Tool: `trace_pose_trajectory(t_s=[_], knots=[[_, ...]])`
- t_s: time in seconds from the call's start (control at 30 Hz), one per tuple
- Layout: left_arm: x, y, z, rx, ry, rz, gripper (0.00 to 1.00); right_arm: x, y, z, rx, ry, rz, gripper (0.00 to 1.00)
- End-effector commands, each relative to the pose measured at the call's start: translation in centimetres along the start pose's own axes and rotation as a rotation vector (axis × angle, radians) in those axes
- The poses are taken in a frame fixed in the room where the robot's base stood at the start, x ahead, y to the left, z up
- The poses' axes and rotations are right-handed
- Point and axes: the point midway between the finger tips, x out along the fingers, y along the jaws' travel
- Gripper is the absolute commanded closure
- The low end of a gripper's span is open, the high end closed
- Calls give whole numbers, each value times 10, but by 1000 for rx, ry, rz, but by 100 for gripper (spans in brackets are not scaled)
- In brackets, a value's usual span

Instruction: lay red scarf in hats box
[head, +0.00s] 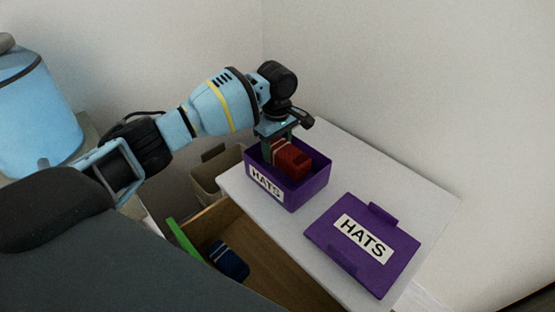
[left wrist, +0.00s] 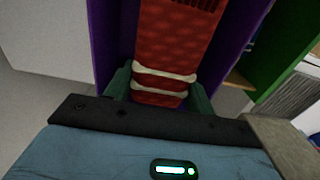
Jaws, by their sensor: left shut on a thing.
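The red scarf (head: 292,160) is a rolled bundle with pale stripes. It is inside the open purple hats box (head: 312,187), whose front carries a HATS label. My left gripper (head: 279,146) reaches down into the box and is shut on the scarf. In the left wrist view the scarf (left wrist: 172,50) lies between the green fingers of my left gripper (left wrist: 160,86), with purple box walls (left wrist: 104,40) on both sides. Whether the scarf touches the box floor is hidden. My right gripper is not in view.
The purple lid (head: 345,263), also labelled HATS, lies flat on the white top (head: 420,190) right of the box. Below is an open wooden drawer (head: 270,262) with a dark blue rolled item (head: 228,261) and a green edge (head: 184,240). A beige bin (head: 205,178) stands behind left.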

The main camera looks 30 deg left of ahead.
Motion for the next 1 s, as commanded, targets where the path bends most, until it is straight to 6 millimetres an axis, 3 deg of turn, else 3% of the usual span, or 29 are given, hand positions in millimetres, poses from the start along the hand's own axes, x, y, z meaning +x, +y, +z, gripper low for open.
trace_pose_trajectory(t_s=[0.33, 0.83, 0.87, 1.0], knots=[[46, 0, 0, -1, 0, -2, 70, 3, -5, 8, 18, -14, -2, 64], [52, 0, 0, 1, 0, 1, 70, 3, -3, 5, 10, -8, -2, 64], [52, 0, 0, 1, 0, 2, 42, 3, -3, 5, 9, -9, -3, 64], [52, 0, 0, 1, 0, 1, 24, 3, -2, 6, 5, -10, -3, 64]])
